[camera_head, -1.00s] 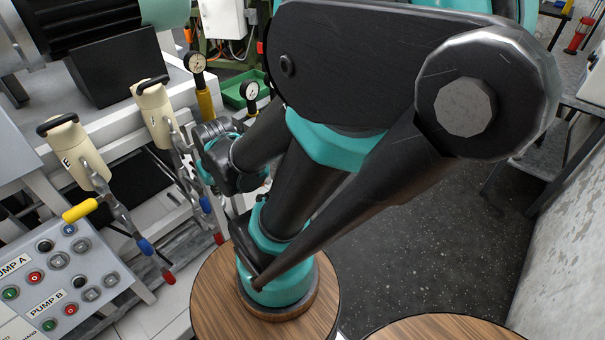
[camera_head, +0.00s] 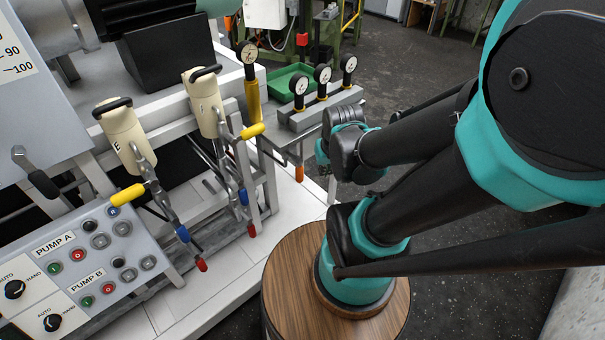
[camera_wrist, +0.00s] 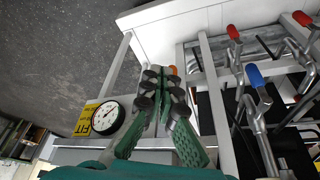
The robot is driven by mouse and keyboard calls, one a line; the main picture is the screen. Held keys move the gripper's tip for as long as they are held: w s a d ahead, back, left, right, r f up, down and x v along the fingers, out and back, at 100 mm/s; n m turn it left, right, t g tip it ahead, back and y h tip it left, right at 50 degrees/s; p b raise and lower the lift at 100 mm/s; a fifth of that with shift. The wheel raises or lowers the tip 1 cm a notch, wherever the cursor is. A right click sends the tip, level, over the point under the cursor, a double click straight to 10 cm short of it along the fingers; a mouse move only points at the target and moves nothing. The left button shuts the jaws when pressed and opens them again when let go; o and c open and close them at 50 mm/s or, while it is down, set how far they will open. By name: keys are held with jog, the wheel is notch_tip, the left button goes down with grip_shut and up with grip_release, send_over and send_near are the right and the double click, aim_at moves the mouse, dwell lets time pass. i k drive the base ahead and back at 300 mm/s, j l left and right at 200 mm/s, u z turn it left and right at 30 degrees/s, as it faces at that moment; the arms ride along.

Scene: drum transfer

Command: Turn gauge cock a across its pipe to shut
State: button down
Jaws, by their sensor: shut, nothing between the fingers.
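Three round gauges stand in a row on a grey manifold block (camera_head: 322,112): a left one (camera_head: 299,85), a middle one (camera_head: 322,74) and a right one (camera_head: 349,63). An orange lever (camera_head: 299,172) hangs down below the block's left part. I read no letter on it, so I cannot tell which cock it is. My gripper (camera_wrist: 161,88) is shut and empty in the wrist view. An orange piece (camera_wrist: 173,70) shows just beyond its fingertips; contact cannot be told. One gauge face (camera_wrist: 104,117) is left of the fingers. In the head view my wrist mostly hides the gripper, right of the lever.
Left of the manifold are two cream cylinders (camera_head: 124,134) with yellow, blue and red handled levers. A pump control panel (camera_head: 95,265) is at lower left. A green tray (camera_head: 290,80) lies behind the gauges. A round wooden top (camera_head: 290,270) is in front.

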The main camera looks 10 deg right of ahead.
aim_at(300, 169)
jog(key=z, duration=0.45)
jog(key=j+z, duration=0.1)
jog(key=z, duration=0.3)
jog(key=k+z, duration=0.1)
jog(key=z, duration=0.75)
jog(key=k+j, duration=0.2)
jog(key=k, duration=0.4)
jog(key=k+j+z, duration=0.15)
jog(key=k, duration=0.5)
